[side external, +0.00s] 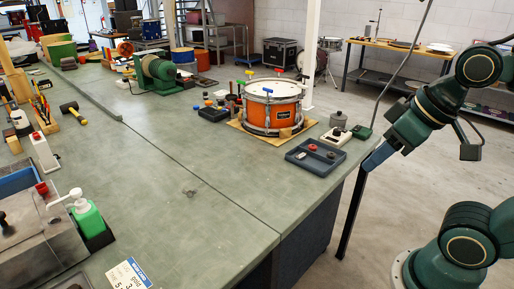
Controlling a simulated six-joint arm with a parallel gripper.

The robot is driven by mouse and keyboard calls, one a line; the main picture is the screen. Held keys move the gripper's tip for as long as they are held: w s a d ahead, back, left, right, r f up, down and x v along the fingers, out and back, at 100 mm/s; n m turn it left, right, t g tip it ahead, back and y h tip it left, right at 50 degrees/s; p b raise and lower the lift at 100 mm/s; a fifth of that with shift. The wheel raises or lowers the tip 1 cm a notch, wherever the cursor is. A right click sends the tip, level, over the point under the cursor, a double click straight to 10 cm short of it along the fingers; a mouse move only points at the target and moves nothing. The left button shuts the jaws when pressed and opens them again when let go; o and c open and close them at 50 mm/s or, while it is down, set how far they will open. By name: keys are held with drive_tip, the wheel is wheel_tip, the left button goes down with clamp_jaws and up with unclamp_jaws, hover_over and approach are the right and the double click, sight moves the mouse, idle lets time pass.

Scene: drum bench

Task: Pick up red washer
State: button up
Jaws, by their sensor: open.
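A small red round piece (312,147), which looks like the red washer, lies in a dark shallow tray (318,168) near the right edge of the bench. Small dark pieces lie near it in the tray.
An orange snare drum (270,115) stands behind the tray on a wooden board. A small box (334,137) and a green unit with a cable (362,132) sit at the bench's right corner. The middle of the green bench (180,170) is largely clear.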

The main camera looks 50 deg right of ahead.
drive_tip(key=w+d+r+m+g+h, duration=0.1)
drive_tip(key=w+d+r+m, duration=0.3)
drive_tip(key=w, duration=0.7)
drive_tip(key=m+g, duration=0.4)
drive_tip(key=m, duration=0.4)
hover_over(313, 147)
drive_tip(key=shift+h, duration=0.3)
drive_tip(key=shift+s+f, duration=0.1)
drive_tip(key=shift+f, duration=12.65)
